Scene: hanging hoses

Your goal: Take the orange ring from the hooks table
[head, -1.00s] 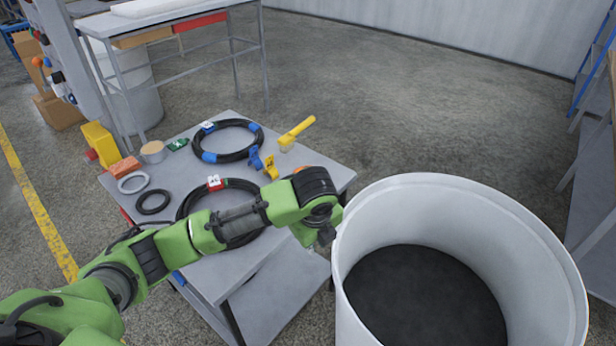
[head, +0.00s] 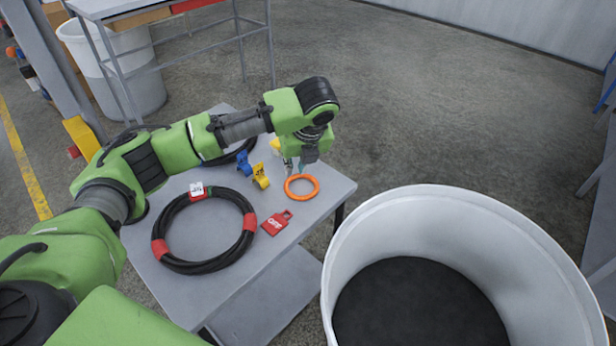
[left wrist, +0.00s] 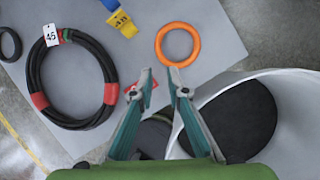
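The orange ring (head: 316,192) lies flat on the grey table (head: 195,313) near its right edge. In the left wrist view the ring (left wrist: 161,45) is whole and lies just beyond my fingertips. My left gripper (head: 295,170) hangs over the far side of the ring in the head view. In the left wrist view my left gripper (left wrist: 160,80) has its two teal fingers apart, with nothing held between them. How high it is above the table is hard to tell. My right gripper is not in view.
A black hose coil with red bands (head: 165,218), a red tag (head: 276,222), and blue (head: 243,163) and yellow (head: 261,176) clips lie on the table. A large white bin (head: 349,250) stands at the right. Another hose coil is partly hidden behind my arm.

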